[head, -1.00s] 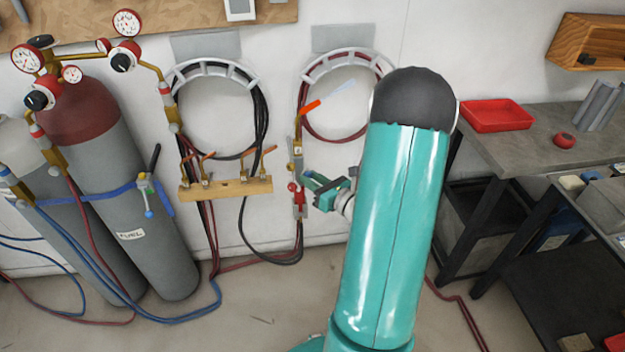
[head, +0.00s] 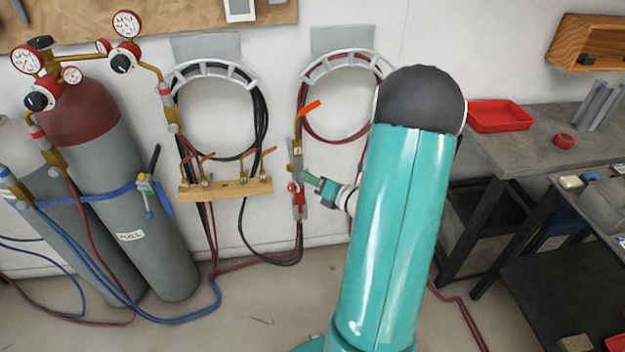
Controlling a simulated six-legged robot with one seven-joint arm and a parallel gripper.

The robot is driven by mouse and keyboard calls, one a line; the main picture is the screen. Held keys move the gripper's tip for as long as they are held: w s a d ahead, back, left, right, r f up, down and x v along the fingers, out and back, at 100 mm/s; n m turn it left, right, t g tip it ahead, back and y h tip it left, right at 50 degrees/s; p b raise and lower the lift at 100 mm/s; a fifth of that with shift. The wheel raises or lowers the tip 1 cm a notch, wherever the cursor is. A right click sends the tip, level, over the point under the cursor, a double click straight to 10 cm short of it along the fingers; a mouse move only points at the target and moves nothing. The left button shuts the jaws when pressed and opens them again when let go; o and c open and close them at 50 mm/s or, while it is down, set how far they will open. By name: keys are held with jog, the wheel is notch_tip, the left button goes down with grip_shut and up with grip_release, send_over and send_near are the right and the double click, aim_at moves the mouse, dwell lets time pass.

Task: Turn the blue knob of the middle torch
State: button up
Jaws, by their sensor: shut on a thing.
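A brass torch (head: 297,150) with an orange lever (head: 311,108) stands upright in a mount on the white wall. A red knob (head: 293,187) is on its lower part. My gripper (head: 306,176) reaches in from the right and is shut on a small part of this torch, just above and beside the red knob. The jaws cover that part, and no blue knob shows on the torch. Several more brass fittings with orange levers (head: 207,157) stand on a wooden rack (head: 225,189) to the left. I cannot tell which torch counts as the middle one.
Two gas cylinders (head: 158,240) with gauges stand at the left. Coiled hoses hang on wall hangers (head: 213,68), and hoses run along the floor. A grey bench (head: 540,148) with a red tray (head: 500,116) is at the right. My arm hides the wall and floor behind it.

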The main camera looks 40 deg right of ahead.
dwell(0.3)
jog(key=o, duration=1)
jog(key=shift+s, duration=0.1)
jog(key=s, duration=0.4)
jog(key=s+r, duration=0.1)
jog(key=s, duration=0.4)
jog(key=s+d, duration=0.1)
jog(key=s, duration=0.3)
jog(key=shift+s+r, duration=0.25)
jog(key=shift+r, duration=0.05)
